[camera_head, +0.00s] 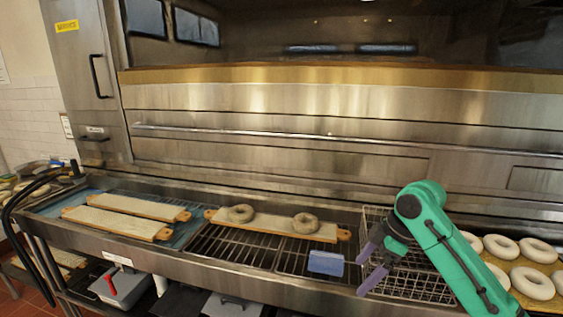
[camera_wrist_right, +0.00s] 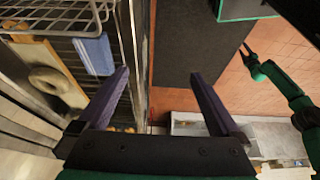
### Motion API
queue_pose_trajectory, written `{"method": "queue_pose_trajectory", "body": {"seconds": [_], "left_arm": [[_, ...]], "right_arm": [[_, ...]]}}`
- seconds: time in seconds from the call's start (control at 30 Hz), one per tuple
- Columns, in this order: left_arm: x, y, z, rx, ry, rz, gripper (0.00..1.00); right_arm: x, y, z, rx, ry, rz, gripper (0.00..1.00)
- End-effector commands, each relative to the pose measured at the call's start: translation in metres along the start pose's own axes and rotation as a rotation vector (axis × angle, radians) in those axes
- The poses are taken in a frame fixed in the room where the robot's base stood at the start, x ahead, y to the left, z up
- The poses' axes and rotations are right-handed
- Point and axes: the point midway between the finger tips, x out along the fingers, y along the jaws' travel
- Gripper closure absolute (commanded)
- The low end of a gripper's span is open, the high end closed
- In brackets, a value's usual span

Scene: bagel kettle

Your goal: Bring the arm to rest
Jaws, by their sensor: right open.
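My right gripper (camera_head: 366,266) is open and empty in the head view, over the front edge of the counter, just right of a blue block (camera_head: 326,263). In the right wrist view its two purple fingers (camera_wrist_right: 158,75) stand wide apart with nothing between them. The blue block (camera_wrist_right: 93,52) also shows there, left of the fingers and apart from them. In the same view a green arm with a dark end (camera_wrist_right: 247,54), seemingly my left one, hangs at the right over the floor. Its jaws are too small to read.
A wooden board (camera_head: 270,227) with two bagels (camera_head: 240,213) (camera_head: 305,223) lies on the rack. Two more boards (camera_head: 115,222) (camera_head: 138,206) lie at the left. A wire basket (camera_head: 425,286) stands behind my right gripper. Pale bagels (camera_head: 532,283) lie at the right. The oven front (camera_head: 330,105) closes the back.

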Motion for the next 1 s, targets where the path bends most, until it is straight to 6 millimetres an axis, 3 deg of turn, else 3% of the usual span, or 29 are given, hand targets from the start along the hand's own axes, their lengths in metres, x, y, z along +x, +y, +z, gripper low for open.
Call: {"method": "queue_pose_trajectory", "body": {"seconds": [0.23,0.57,0.8,1.0], "left_arm": [[-0.001,-0.003,-0.025,0.001,0.041,-0.004,0.50],[-0.001,-0.003,-0.023,0.001,0.038,-0.004,0.50],[0.000,-0.002,-0.016,0.001,0.026,-0.003,0.50],[0.000,-0.002,-0.016,0.001,0.026,-0.003,0.50]], "right_arm": [[0.045,-0.015,0.004,0.055,-0.016,0.007,0.00],[0.120,-0.057,0.018,0.225,-0.014,0.056,0.00],[0.166,-0.113,0.053,0.510,0.008,0.151,0.00],[0.171,-0.153,0.094,0.757,-0.006,0.251,0.00]]}}
